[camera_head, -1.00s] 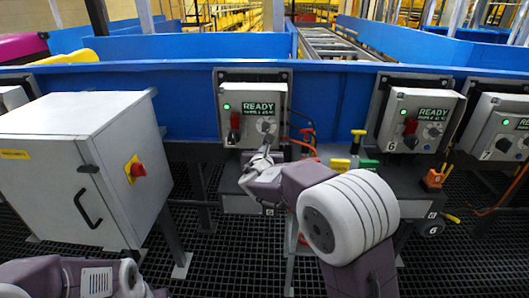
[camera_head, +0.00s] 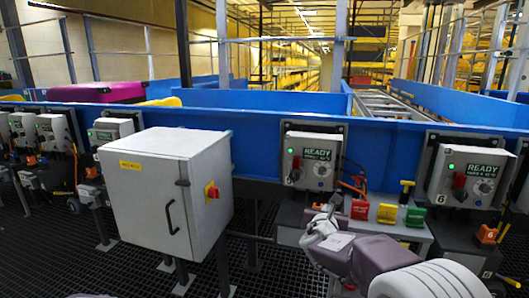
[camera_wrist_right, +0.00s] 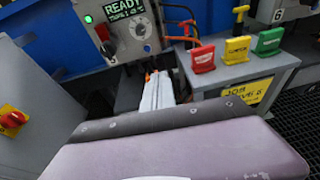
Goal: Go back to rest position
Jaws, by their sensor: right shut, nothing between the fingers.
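My right gripper (camera_head: 332,203) is shut and empty in the head view. It is in front of and below the control box (camera_head: 310,160) with a green light, a READY display, a red switch and a grey dial. It is apart from the box. The right wrist view shows this box (camera_wrist_right: 125,28) at the upper left and my right gripper (camera_wrist_right: 152,75) pointing away below it. My left gripper is not in view.
Red (camera_head: 360,210), yellow (camera_head: 387,214) and green (camera_head: 415,217) tags stand on a grey stand right of my gripper. A grey cabinet (camera_head: 150,205) with a red knob stands left. Another READY box (camera_head: 466,177) is at right. A blue conveyor wall (camera_head: 260,145) runs behind.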

